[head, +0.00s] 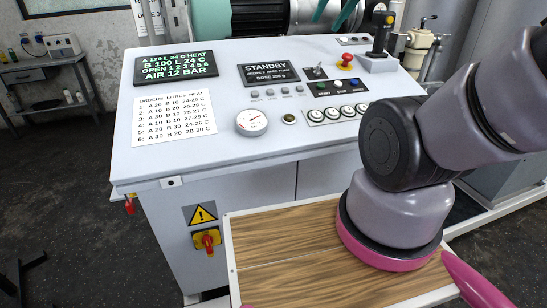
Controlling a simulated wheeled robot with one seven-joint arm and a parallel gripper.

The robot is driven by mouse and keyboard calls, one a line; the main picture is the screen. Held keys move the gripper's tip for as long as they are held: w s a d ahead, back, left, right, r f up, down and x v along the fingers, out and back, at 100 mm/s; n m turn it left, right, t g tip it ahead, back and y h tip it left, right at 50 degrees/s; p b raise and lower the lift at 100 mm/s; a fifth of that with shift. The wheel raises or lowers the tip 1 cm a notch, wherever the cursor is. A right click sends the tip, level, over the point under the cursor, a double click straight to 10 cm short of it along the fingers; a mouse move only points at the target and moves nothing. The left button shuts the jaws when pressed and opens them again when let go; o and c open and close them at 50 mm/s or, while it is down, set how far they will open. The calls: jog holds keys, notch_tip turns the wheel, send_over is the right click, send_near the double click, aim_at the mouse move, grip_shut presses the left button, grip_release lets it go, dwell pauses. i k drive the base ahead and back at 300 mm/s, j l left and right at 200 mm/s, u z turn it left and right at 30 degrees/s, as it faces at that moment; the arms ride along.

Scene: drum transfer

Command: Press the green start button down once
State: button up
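The green start button (321,86) is small and sits at the left end of a dark button strip (338,88) on the sloped grey console (225,75). Labels on the strip are too small to read surely. My arm comes in from the right, in front of the console's right part, with its lower link over the wooden top. My gripper's fingers cannot be made out. Nothing of mine touches the green button.
A red mushroom button (347,59) and a black-handled lever (381,35) stand behind the strip. White knobs (338,112), a gauge (251,122) and a STANDBY display (268,74) are nearby. A wood-topped surface (285,250) lies in front of the console.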

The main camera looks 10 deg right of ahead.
aim_at(320, 85)
jog(key=k+j+z, duration=0.4)
jog(key=k+j, duration=0.25)
jog(key=j, duration=0.4)
jog(key=k+j+z, duration=0.4)
jog(key=k+j, duration=0.4)
jog(key=i+l, duration=0.65)
jog(key=i+z, duration=0.05)
jog(key=i, duration=0.05)
